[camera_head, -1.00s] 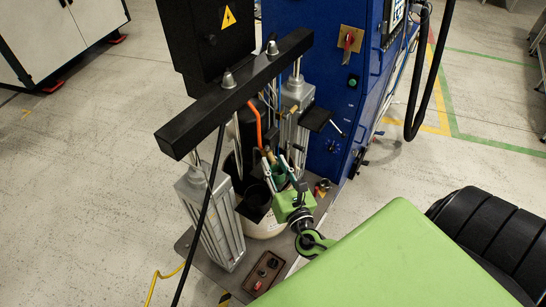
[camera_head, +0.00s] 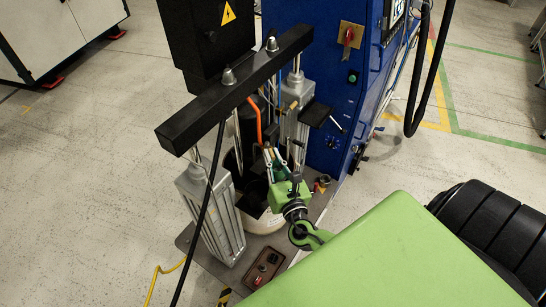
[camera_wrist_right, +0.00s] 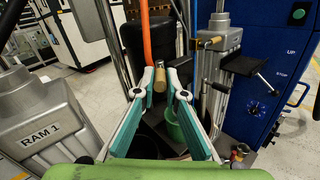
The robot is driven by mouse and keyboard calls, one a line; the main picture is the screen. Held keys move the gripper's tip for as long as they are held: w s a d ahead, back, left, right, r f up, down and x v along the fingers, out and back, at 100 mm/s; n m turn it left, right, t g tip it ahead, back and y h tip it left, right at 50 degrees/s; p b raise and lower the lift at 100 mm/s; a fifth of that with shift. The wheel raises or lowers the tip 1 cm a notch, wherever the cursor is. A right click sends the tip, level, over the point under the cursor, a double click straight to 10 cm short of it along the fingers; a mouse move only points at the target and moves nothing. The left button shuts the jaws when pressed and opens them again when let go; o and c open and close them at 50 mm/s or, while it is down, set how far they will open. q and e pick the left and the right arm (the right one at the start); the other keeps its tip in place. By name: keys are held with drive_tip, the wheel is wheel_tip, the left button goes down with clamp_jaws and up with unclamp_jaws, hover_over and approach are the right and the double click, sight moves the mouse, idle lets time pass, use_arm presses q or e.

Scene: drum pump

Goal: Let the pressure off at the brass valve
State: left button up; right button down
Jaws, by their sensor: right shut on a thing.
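The brass valve (camera_wrist_right: 160,79) is a small upright brass cylinder below the orange hose (camera_wrist_right: 145,35) in the right wrist view. My right gripper (camera_wrist_right: 160,76) has its two fingertips on either side of the brass and is shut on it. In the head view the right gripper (camera_head: 272,153) reaches in between the two rams, just below the orange hose (camera_head: 255,118). The brass there is mostly hidden by the fingers. My left gripper is not in view.
A black crossbeam (camera_head: 240,90) spans the grey rams, with RAM 1 (camera_wrist_right: 45,125) close on the left. A black cable hangs in front.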

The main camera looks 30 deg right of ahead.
sight(266, 146)
drive_tip(key=m+h, duration=0.1)
drive_tip(key=a+m+g+h, duration=0.1)
drive_tip(key=h, duration=0.1)
drive_tip(key=m+g+h+b, duration=0.1)
drive_tip(key=shift+w+a+h, duration=0.3)
drive_tip(key=shift+w, duration=0.05)
drive_tip(key=m+g+h, duration=0.1)
drive_tip(key=m+g+h+b, duration=0.1)
drive_tip(key=w+a+m+g+h+b, duration=0.1)
drive_tip(key=shift+h, duration=0.4)
drive_tip(key=shift+w+a+m+g+h+b, duration=0.1)
drive_tip(key=shift+m+g+h+b, duration=0.3)
drive_tip(key=shift+m+g+b, duration=0.25)
drive_tip(key=shift+r, duration=0.1)
drive_tip(key=c, duration=2.1)
unclamp_jaws()
